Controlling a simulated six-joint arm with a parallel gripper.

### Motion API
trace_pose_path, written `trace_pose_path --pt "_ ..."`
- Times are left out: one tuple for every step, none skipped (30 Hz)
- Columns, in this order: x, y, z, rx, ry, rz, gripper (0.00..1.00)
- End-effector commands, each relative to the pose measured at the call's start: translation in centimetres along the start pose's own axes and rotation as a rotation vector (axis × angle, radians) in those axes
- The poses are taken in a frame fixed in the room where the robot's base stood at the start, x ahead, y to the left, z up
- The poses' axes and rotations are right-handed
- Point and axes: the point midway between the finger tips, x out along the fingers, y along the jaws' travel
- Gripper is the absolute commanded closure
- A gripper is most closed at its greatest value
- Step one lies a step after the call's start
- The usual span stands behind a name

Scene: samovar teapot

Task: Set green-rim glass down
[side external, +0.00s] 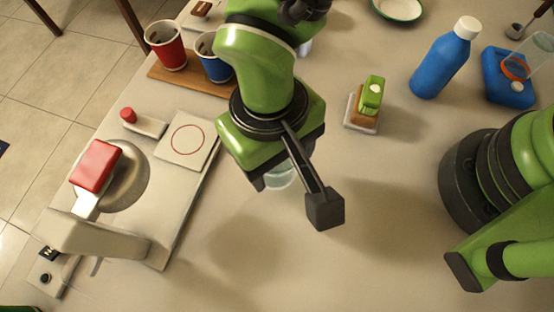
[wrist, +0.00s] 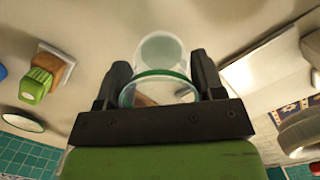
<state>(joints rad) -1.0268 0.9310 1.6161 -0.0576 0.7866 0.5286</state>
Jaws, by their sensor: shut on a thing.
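The green-rim glass (wrist: 160,50) is clear, with its green rim toward the wrist camera. My gripper (wrist: 160,64) is shut on it, with one dark finger on each side. In the side view only a small part of the glass (side external: 280,180) shows below my gripper; the rest is hidden. I cannot tell whether its base touches the table. A white square plate with a red circle (side external: 188,139) lies left of my gripper in the side view.
A pale device with a red top (side external: 96,165) stands at left. Red (side external: 166,46) and blue (side external: 215,62) cups stand on a wooden board behind. A blue bottle (side external: 445,60), a green-topped block (side external: 371,95) and a clear vessel with an orange ring (side external: 530,55) are at right. The front middle table is clear.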

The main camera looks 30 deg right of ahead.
Motion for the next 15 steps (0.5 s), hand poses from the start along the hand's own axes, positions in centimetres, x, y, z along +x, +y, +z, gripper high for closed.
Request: trace_pose_path --pt "0.9 0.1 -0.1 0.002 -0.003 0.003 0.63" --pt "1.4 0.1 -0.1 0.002 -0.003 0.003 0.63" --pt "2.1 0.1 -0.2 0.001 -0.003 0.003 0.63" --pt "2.5 0.1 -0.3 0.001 -0.002 0.003 0.63" --pt "2.8 0.1 -0.3 0.001 -0.002 0.002 0.63" --pt "3.1 0.1 -0.4 0.002 -0.002 0.001 0.63" --pt "3.3 0.1 -0.4 0.002 -0.002 0.001 0.63" --pt "3.4 0.1 -0.4 0.001 -0.001 0.001 0.63" --pt "3.5 0.0 -0.4 0.001 0.0 0.0 0.63" --pt "3.4 0.0 -0.4 0.001 0.0 0.0 0.63" --pt "3.4 0.0 -0.4 0.001 0.0 -0.001 0.63" --pt "3.4 0.0 -0.4 0.001 0.0 -0.001 0.63" --pt "3.4 0.0 -0.4 0.001 0.0 -0.001 0.63" --pt "3.4 0.0 -0.4 0.001 0.0 -0.001 0.63" --pt "3.4 0.0 -0.4 0.0 0.0 0.0 0.63"
